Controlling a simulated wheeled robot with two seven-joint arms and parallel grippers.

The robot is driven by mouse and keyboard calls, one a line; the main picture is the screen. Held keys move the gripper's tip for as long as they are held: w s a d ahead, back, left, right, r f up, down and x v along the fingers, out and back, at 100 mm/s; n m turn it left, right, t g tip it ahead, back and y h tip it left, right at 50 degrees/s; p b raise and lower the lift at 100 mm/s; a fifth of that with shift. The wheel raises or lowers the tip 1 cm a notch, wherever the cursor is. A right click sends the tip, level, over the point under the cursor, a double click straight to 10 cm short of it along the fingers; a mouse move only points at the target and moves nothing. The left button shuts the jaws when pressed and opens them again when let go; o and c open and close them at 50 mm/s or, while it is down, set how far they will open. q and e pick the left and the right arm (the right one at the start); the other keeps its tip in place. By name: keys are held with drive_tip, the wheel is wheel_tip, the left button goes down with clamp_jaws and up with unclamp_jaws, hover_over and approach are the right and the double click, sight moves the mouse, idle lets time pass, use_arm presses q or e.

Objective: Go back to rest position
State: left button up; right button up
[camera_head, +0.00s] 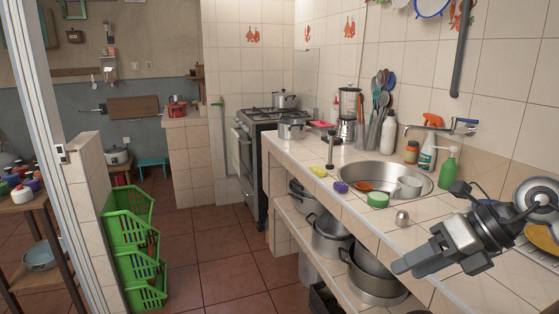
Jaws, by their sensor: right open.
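My right gripper (425,265) shows at the lower right, grey and black, with its arm coming in from the right edge. It is held over the front part of the tiled counter (370,222), to the right of the sink (420,190). It is open and I see nothing between its fingers. It looks apart from the nearby items. My left gripper and left arm are not in view.
A small silvery item (402,218) stands on the counter left of my right gripper. Pots (330,238) sit on the shelf below. Green crates (132,250) stand left; the floor (215,262) between is clear.

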drive_tip(key=s+a+f+m+t+y+b, duration=0.1)
drive_tip(key=s+a+f+m+y, duration=0.1)
drive_tip(key=a+y, duration=0.4)
drive_tip(key=s+a+f+m+t+y+b, duration=0.1)
drive_tip(key=a+f+m+y+b, duration=0.2)
drive_tip(key=a, duration=0.4)
drive_tip(key=s+d+f+m+t+h+b, duration=0.25)
drive_tip(key=f+m+t+h, duration=1.1)
drive_tip(key=m, duration=1.25)
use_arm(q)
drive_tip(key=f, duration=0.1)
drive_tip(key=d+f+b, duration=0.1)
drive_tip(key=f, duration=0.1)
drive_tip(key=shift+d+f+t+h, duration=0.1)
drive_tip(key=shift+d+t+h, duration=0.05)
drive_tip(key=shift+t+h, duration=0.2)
use_arm(e)
drive_tip(key=s+f+m+g, duration=0.3)
drive_tip(key=s+f+g, duration=0.1)
drive_tip(key=f, duration=0.3)
drive_tip(key=s+f+m+g, duration=0.2)
drive_tip(key=s+f+g, duration=0.2)
drive_tip(key=f, duration=0.4)
drive_tip(key=shift+s+a+f+m, duration=0.2)
drive_tip(key=shift+s+a+m, duration=0.2)
drive_tip(key=shift+s, duration=0.25)
